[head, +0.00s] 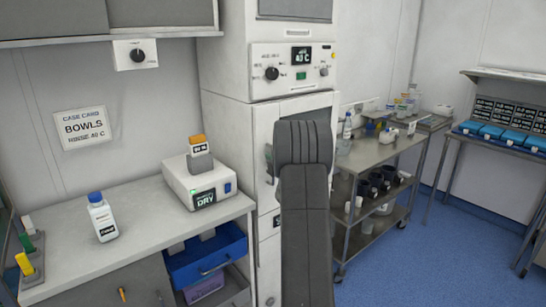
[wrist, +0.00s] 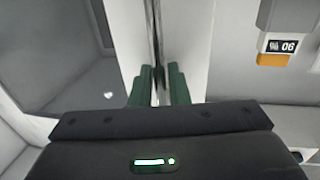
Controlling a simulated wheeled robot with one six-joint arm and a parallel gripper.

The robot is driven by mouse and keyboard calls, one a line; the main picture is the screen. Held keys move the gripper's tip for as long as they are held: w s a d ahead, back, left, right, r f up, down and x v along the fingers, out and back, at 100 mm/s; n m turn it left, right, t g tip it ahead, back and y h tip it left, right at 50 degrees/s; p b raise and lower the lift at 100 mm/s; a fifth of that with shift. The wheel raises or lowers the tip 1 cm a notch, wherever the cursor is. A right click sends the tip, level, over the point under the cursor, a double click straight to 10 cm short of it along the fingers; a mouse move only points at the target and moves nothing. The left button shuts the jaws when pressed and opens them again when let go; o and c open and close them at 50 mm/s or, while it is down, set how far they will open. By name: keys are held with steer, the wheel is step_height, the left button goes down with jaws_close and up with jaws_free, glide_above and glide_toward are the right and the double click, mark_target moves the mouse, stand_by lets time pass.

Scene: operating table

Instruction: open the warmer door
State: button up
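The warmer is the tall pale cabinet (head: 225,75) with a 40 C display on its control panel (head: 291,72). Its door (head: 263,125) is below the panel, largely covered by my dark arm, and looks closed. A grey handle piece (head: 269,160) shows at the arm's left edge. In the wrist view, my gripper's two green fingers (wrist: 161,85) stand close together with a narrow gap. A thin dark upright strip (wrist: 157,35) runs into that gap beside a pale panel. Whether the fingers touch or hold it cannot be told. The head view hides my gripper behind the arm.
A counter (head: 130,235) at left carries a white bottle (head: 103,218) and a DRY unit (head: 198,186) with an orange-topped block, also in the wrist view (wrist: 280,45). An open blue drawer (head: 207,257) juts out below.

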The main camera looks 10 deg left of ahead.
jaws_close()
